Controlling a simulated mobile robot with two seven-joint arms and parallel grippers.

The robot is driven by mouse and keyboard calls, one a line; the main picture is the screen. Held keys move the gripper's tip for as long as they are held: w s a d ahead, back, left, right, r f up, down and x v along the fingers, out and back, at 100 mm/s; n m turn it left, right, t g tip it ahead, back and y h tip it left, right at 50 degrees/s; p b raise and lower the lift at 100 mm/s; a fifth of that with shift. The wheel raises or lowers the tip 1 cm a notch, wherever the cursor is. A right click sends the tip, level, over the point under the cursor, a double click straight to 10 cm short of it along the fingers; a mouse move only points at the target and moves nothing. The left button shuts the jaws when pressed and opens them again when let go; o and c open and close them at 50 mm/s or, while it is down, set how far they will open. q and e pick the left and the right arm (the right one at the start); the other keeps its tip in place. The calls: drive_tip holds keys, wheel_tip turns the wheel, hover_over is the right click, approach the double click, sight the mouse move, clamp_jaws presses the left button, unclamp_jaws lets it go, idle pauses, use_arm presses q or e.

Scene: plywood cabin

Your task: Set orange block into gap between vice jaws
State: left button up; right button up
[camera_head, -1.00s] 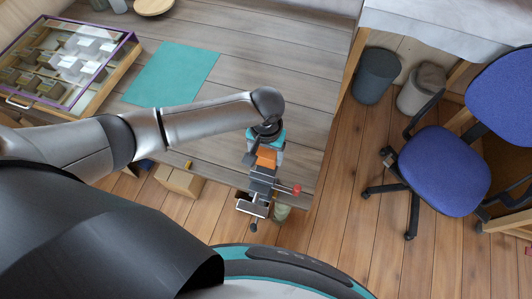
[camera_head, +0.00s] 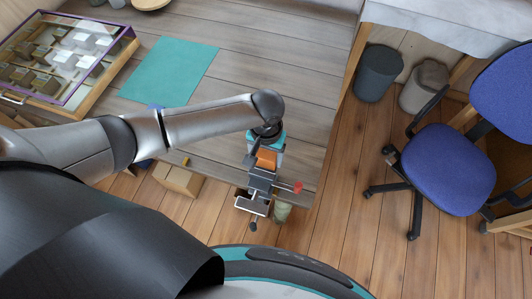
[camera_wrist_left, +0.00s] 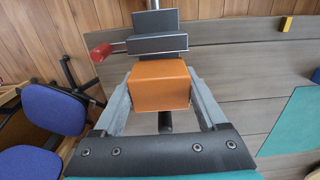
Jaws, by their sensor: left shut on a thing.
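The orange block (camera_wrist_left: 160,84) is held between the two fingers of my left gripper (camera_wrist_left: 160,95) in the left wrist view. In the head view the orange block (camera_head: 266,159) shows just below the left gripper (camera_head: 267,147). The grey vice (camera_head: 261,179) is clamped at the table's front edge, with a red-ended handle at its right. In the left wrist view the vice jaws (camera_wrist_left: 157,44) lie just beyond the block. The block overlaps the near part of the vice in the picture; I cannot tell whether they touch. My right gripper is not in view.
The grey plank table (camera_head: 255,60) holds a teal mat (camera_head: 170,72) and a glass-topped display case (camera_head: 65,60) at the left. A cardboard box (camera_head: 178,180) sits below the front edge. A blue chair (camera_head: 447,170) and two bins stand at the right.

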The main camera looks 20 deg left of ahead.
use_arm(q)
drive_tip(key=o, duration=1.3)
drive_tip(key=shift+r, duration=0.1)
wheel_tip(320, 180, up, 15)
drive_tip(key=shift+r+p, duration=0.1)
drive_tip(key=shift+p, duration=0.8)
